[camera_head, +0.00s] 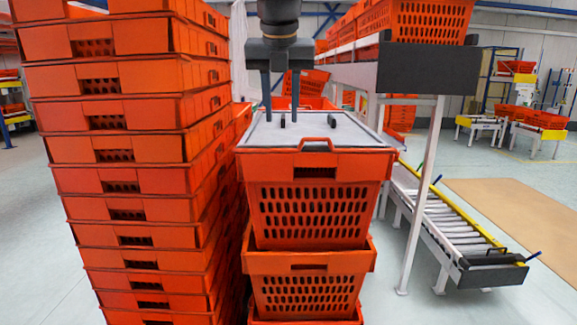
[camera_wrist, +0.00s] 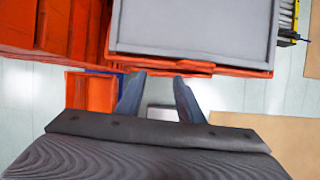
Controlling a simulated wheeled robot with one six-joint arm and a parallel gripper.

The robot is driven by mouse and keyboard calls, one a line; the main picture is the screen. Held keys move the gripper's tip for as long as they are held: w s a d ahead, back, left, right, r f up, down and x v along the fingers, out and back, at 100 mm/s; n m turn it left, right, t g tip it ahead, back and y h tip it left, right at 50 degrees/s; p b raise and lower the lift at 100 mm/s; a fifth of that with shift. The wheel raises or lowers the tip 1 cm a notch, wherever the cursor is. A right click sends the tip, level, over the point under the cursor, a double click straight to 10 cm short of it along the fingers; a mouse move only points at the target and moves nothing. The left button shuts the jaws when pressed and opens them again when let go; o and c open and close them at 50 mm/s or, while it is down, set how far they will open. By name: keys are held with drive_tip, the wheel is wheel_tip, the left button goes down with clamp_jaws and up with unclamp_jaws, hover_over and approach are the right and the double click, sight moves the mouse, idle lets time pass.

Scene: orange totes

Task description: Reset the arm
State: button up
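My gripper (camera_head: 281,113) hangs pointing down over the top of the middle stack of orange totes (camera_head: 313,210) in the head view. Its two dark fingers are apart with nothing between them. The top tote has a grey upper surface (camera_head: 345,135) with small dark marks by the fingertips; I cannot tell whether the fingers touch it. In the wrist view, the open fingers (camera_wrist: 158,92) show near the edge of a grey-topped orange tote (camera_wrist: 195,28).
A tall stack of orange totes (camera_head: 125,150) stands close on the left. A raised shelf (camera_head: 425,68) with totes is at the right. A roller conveyor (camera_head: 440,220) runs below it. Open floor (camera_head: 500,305) lies at the front right.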

drive_tip(key=d+f+m, duration=0.1)
drive_tip(key=f+m, duration=0.1)
drive_tip(key=f, duration=0.1)
drive_tip(key=d+f+m, duration=0.2)
drive_tip(key=f+m, duration=0.1)
drive_tip(key=s+d+f+m, duration=0.1)
drive_tip(key=d+f+m, duration=0.1)
drive_tip(key=f, duration=0.2)
drive_tip(key=shift+d+m+g, duration=0.25)
drive_tip(key=shift+m+g, duration=0.15)
drive_tip(key=s+d+f+m, duration=0.5)
drive_tip(key=s+f+m, duration=0.1)
drive_tip(key=f+m, duration=0.2)
drive_tip(key=s+d+f+m+g, duration=0.1)
drive_tip(key=s+d+f+m, duration=0.4)
drive_tip(key=s+f+m, duration=0.2)
drive_tip(key=s+d+f+m+g, duration=0.1)
drive_tip(key=s+d+f+m, duration=0.4)
drive_tip(key=f+m, duration=0.6)
drive_tip(key=shift+s+d+m+b, duration=0.25)
drive_tip(key=shift+s+m+b, duration=0.15)
drive_tip(key=shift+s+m, duration=0.65)
drive_tip(key=shift+s, duration=0.15)
